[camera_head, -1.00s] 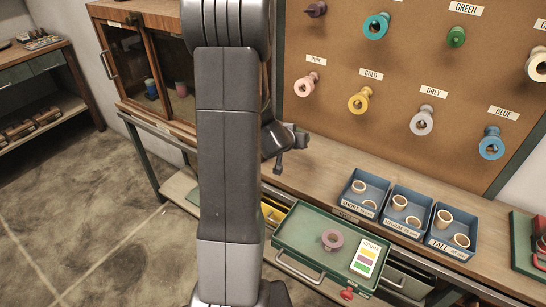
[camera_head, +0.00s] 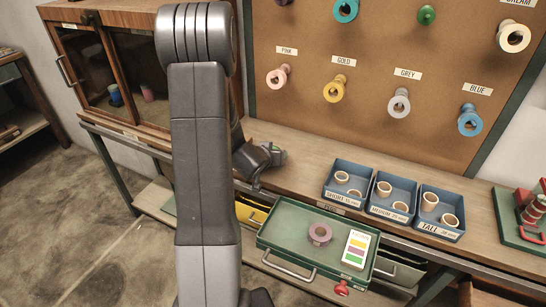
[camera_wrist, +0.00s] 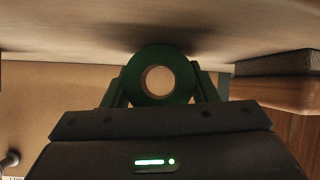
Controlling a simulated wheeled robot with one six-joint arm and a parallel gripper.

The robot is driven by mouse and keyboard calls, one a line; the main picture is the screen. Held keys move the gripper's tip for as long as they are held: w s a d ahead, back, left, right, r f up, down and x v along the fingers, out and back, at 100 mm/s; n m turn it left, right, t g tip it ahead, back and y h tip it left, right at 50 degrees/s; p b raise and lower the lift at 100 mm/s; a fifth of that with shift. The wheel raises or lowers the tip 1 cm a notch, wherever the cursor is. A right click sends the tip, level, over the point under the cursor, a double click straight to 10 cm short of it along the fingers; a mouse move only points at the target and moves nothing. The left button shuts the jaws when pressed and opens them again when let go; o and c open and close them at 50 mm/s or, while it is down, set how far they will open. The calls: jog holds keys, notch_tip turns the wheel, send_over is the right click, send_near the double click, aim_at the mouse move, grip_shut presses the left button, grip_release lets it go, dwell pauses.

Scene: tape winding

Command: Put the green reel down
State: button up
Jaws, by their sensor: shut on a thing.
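My gripper (camera_wrist: 160,82) is shut on the green reel (camera_wrist: 184,80) in the wrist view. The reel is a dark green ring with a pale core around an open hole, one finger on each side of it. A dark shadow lies beside the reel on the wooden bench top (camera_wrist: 60,35), so the reel is close to that surface; I cannot tell whether it touches. In the head view my gripper (camera_head: 270,154) is over the bench left of the blue trays, with only a trace of green showing.
A pegboard (camera_head: 300,105) with labelled reels stands behind the bench. A glass-fronted cabinet (camera_head: 60,15) is at left. Blue trays (camera_head: 368,214) of pale rings sit at right. An open green drawer (camera_head: 285,222) below holds a mauve reel (camera_head: 320,233) and a colour card (camera_head: 356,250).

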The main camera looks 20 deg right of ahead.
jog(key=o, duration=0.5)
jog(key=shift+f, duration=0.15)
jog(key=o, duration=0.4)
jog(key=shift+o, duration=0.2)
